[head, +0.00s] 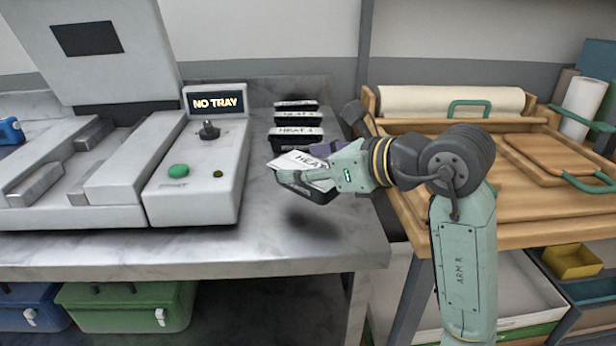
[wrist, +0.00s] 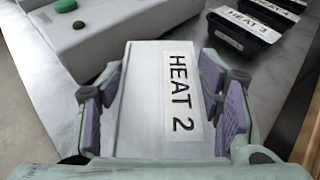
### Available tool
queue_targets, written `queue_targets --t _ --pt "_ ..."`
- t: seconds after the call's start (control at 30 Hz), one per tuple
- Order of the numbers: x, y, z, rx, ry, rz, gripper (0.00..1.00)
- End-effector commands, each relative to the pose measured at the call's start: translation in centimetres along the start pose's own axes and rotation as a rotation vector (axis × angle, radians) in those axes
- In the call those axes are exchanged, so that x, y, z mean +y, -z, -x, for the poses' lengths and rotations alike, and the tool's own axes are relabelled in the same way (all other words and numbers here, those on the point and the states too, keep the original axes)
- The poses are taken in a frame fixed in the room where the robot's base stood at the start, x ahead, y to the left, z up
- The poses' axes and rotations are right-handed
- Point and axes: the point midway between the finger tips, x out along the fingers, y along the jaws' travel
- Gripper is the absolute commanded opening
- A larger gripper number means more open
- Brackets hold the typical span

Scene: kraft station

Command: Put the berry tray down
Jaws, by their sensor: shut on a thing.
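My gripper (head: 328,168) is shut on a tray (head: 300,165) with a pale top, dark in its lower part in the head view. In the wrist view the tray (wrist: 145,100) lies between the purple finger pads, and its label reads HEAT 2. No berries show, so I cannot tell its contents. The tray looks tilted in the head view and is held above the steel bench (head: 300,255), near its right end, with a dark shadow below it.
Several black trays with HEAT labels (head: 292,140) stand in a row behind the held tray. A grey machine (head: 195,175) with a green button and a NO TRAY display (head: 216,102) stands left. Bare bench lies in front. A wooden worktable (head: 520,225) is on the right.

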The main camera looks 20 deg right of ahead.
Motion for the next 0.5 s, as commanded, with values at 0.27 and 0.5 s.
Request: queue_targets --t 0.27,0.5 --pt "0.0 2.8 -1.1 -0.001 -0.001 -0.003 0.22" --pt "0.0 3.0 -1.2 0.000 0.000 -0.001 0.22"
